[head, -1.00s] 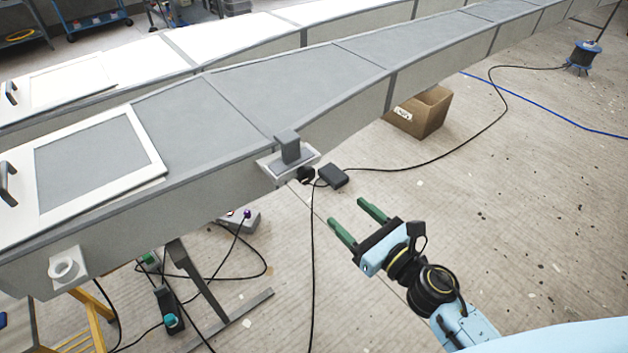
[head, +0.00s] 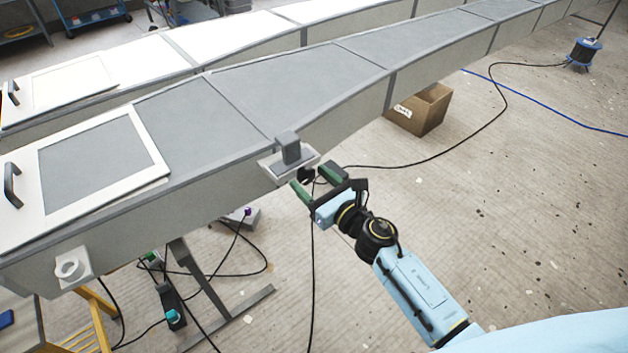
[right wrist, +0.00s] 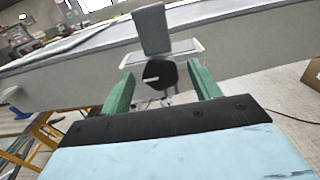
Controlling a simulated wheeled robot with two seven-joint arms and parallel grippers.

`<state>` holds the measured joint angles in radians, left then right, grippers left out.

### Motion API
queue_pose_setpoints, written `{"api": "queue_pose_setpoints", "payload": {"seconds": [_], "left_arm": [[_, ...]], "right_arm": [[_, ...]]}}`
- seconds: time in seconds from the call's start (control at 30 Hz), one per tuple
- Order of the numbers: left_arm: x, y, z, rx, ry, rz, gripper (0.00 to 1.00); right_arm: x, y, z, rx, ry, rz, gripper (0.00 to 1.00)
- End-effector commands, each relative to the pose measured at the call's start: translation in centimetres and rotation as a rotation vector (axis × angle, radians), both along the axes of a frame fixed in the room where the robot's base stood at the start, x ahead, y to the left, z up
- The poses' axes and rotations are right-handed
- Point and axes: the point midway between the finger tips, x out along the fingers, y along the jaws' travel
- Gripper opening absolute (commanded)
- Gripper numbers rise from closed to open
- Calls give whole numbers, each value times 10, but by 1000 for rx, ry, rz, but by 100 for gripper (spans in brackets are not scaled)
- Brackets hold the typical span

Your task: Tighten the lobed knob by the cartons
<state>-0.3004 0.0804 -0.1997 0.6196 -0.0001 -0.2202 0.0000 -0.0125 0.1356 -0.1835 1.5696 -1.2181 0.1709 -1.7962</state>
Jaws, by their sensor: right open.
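The black knob (right wrist: 160,75) sits on the front of a bracket on the mould's side wall, below a grey block. It has a pale line on its face. In the head view the knob (head: 306,175) is partly hidden by my gripper. My right gripper (head: 315,180) is open, its green fingers pointing at the knob. In the right wrist view its fingertips (right wrist: 160,76) stand to the left and right of the knob; I cannot tell whether they touch it. My left gripper is not in view.
A black cable (head: 430,158) crosses the floor to a blue reel (head: 585,52). A yellow stand (head: 98,320) and more cables are at lower left. The floor on the right is mostly clear.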

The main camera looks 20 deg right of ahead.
Motion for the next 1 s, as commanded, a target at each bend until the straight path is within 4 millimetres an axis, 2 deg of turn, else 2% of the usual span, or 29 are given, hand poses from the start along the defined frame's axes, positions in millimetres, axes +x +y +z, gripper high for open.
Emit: {"api": "queue_pose_setpoints", "payload": {"seconds": [0.13, 0.47, 0.77, 1.0], "left_arm": [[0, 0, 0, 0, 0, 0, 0], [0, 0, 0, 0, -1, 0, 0], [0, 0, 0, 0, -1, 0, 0], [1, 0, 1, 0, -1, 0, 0]], "right_arm": [[0, 0, 0, 0, 0, 0, 61], [0, 0, 0, 1, 0, 0, 18], [0, 0, 0, 34, 12, 0, 18], [0, -1, 0, 159, 58, 0, 18]]}}
